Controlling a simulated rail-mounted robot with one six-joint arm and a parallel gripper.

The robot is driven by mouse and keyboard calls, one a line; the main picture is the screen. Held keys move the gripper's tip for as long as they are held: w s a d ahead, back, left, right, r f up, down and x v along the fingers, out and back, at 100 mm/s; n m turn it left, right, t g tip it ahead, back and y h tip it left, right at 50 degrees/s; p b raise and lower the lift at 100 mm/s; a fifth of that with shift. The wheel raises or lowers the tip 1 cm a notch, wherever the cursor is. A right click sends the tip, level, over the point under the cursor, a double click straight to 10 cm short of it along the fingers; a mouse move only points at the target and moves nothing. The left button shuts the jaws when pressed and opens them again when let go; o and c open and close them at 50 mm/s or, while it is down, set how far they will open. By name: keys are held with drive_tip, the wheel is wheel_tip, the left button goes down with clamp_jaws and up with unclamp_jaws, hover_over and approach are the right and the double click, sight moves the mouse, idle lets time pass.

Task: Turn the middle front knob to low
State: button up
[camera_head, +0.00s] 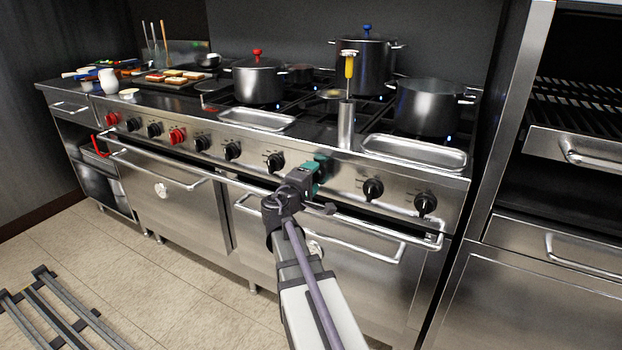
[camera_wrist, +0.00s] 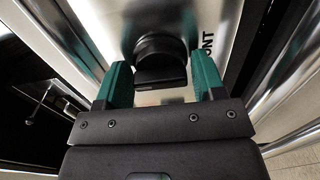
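In the wrist view a black control knob (camera_wrist: 160,58) on the steel panel sits between the two teal fingers of my gripper (camera_wrist: 161,86). The fingers stand apart, one on each side of the knob, and do not look closed on it. Part of a label ending in "ONT" shows beside the knob. In the head view my gripper (camera_head: 318,174) is at the range's front panel, between a black knob (camera_head: 275,162) to its left and another black knob (camera_head: 373,188) to its right. My gripper hides the knob it faces there.
An oven handle rail (camera_head: 350,223) runs just below the knobs. Steel trays (camera_head: 415,152) lie along the front edge above, with a steel cylinder (camera_head: 346,124) between them. Pots (camera_head: 428,106) stand on the burners. Red knobs (camera_head: 178,136) are farther left.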

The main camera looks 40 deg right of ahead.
drive_tip(key=c, duration=0.5)
drive_tip(key=shift+c, duration=0.3)
drive_tip(key=shift+n, duration=0.3)
drive_tip(key=n, duration=0.3)
drive_tip(key=shift+n, duration=1.8)
drive_tip(key=o, duration=0.9)
